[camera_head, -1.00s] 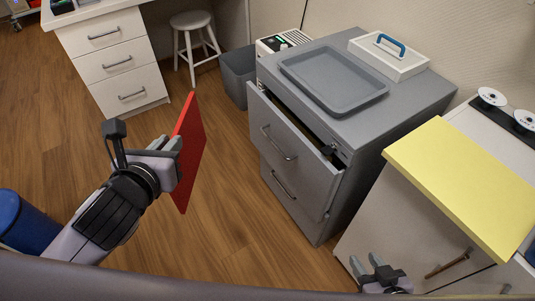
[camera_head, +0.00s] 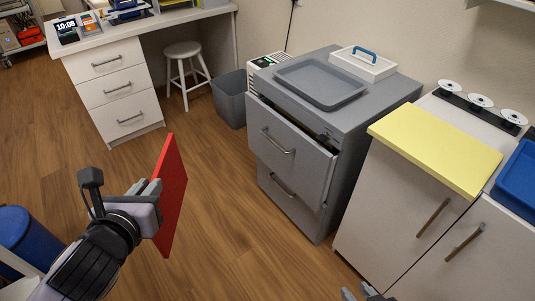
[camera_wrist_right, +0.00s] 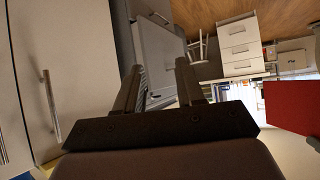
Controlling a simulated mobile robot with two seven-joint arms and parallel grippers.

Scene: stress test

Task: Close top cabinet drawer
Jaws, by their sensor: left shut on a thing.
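The grey cabinet (camera_head: 345,148) stands against the wall. Its top drawer (camera_head: 300,157) is partly open, with a dark gap above its front; the lower drawer (camera_head: 284,200) looks shut. My left gripper (camera_head: 150,193) is shut on a red panel (camera_head: 172,195), held upright over the floor left of the cabinet. My right gripper (camera_head: 360,293) barely shows at the bottom edge in the head view, in front of the white cupboard. In the right wrist view its two fingers (camera_wrist_right: 160,88) are apart with nothing between them, and the grey cabinet shows beyond (camera_wrist_right: 158,50).
A grey tray (camera_head: 322,84) and a white box with a blue handle (camera_head: 361,66) lie on the cabinet. A white cupboard (camera_head: 395,215) with a yellow top (camera_head: 435,145) stands close to its right. A grey bin (camera_head: 232,100) stands behind left. The floor before the drawers is clear.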

